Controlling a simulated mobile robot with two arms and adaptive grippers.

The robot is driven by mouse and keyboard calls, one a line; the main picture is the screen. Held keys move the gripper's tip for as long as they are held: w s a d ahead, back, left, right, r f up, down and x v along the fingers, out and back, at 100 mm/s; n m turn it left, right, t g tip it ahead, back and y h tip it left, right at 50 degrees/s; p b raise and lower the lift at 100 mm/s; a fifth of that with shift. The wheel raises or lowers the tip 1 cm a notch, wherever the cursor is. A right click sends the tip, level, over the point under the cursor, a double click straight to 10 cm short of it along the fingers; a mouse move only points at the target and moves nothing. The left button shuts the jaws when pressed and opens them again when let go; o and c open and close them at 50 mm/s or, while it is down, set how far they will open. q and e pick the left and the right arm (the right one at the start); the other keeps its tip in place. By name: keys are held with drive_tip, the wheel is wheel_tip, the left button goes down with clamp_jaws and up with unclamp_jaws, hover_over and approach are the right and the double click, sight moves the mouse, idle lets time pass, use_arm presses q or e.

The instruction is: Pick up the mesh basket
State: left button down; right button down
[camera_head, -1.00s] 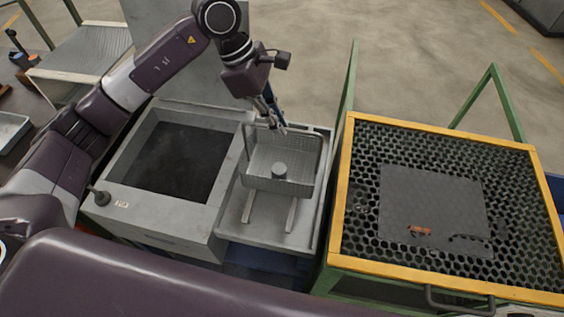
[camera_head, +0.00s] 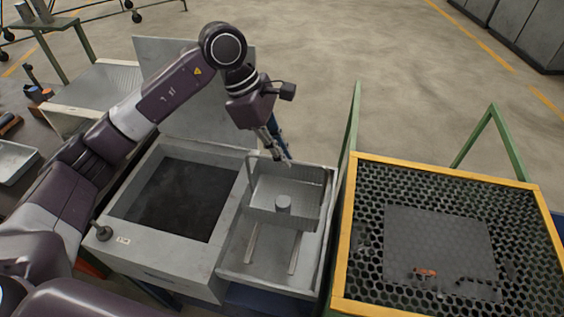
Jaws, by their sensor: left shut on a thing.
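The mesh basket (camera_head: 262,211) is a grey rectangular wire tray with a handle frame. It is over the metal tray section (camera_head: 268,270) to the right of the dark opening, above two light rails. The exact grip is small and partly hidden. I cannot tell how far the basket is above the rails. My right gripper is not in view.
The dark square opening (camera_head: 180,196) lies left of the basket, with a raised lid (camera_head: 165,55) behind it. To the right is a yellow-framed mesh table (camera_head: 349,235) with a dark plate (camera_head: 440,245). A green post (camera_head: 350,125) rises between. Open floor lies behind.

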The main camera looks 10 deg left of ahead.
use_arm(q)
wheel_tip(320, 180, up, 18)
drive_tip(key=b, duration=0.3)
idle(0.8)
